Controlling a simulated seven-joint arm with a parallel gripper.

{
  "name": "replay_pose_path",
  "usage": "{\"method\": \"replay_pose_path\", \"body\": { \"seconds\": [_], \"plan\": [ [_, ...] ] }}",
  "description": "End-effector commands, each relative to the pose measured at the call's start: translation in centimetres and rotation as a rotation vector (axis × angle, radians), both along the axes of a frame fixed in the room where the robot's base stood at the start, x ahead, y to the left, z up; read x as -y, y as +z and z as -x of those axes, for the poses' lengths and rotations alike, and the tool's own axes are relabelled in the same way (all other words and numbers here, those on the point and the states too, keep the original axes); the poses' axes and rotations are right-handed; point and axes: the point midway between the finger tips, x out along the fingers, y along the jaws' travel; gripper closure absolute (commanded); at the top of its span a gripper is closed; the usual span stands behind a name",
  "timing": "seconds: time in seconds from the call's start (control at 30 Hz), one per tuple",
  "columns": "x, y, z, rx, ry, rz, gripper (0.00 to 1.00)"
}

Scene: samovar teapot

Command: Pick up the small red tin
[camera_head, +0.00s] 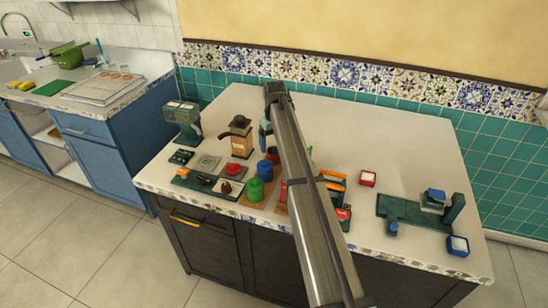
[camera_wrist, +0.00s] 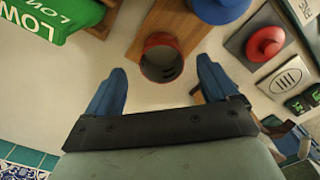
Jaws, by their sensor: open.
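The small red tin (camera_wrist: 148,65) is a short round open cylinder with a dark inside. In the head view the tin (camera_head: 273,155) is small and partly hidden by my arm, just behind a blue round thing. My gripper (camera_wrist: 161,65) is open, with one blue finger on each side of the tin and a visible gap to both. In the head view my gripper (camera_head: 266,139) points down above the worktop, partly covered by my arm.
A blue round thing (camera_wrist: 218,8) stands on the wooden board (camera_wrist: 165,28) close to the tin. A red knob (camera_wrist: 264,44) on a dark plate is to the right. A green packet (camera_wrist: 45,18) is to the left. A brown grinder (camera_head: 240,140) stands left of my gripper.

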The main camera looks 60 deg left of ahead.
Motion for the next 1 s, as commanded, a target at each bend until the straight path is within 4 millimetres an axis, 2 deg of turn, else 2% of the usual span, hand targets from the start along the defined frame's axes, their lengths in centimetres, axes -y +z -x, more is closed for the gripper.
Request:
{"method": "replay_pose_path", "body": {
  "seconds": [0.17, 0.5, 0.73, 1.0],
  "plan": [
    [0.2, -1.1, 0.1, 0.000, 0.000, 0.000, 0.13],
    [0.3, -5.1, 0.2, 0.000, 0.000, 0.000, 0.13],
    [0.3, -5.2, 0.2, 0.000, 0.000, 0.000, 0.13],
    [0.3, -5.2, 0.2, 0.000, 0.000, 0.000, 0.39]
  ]
}}
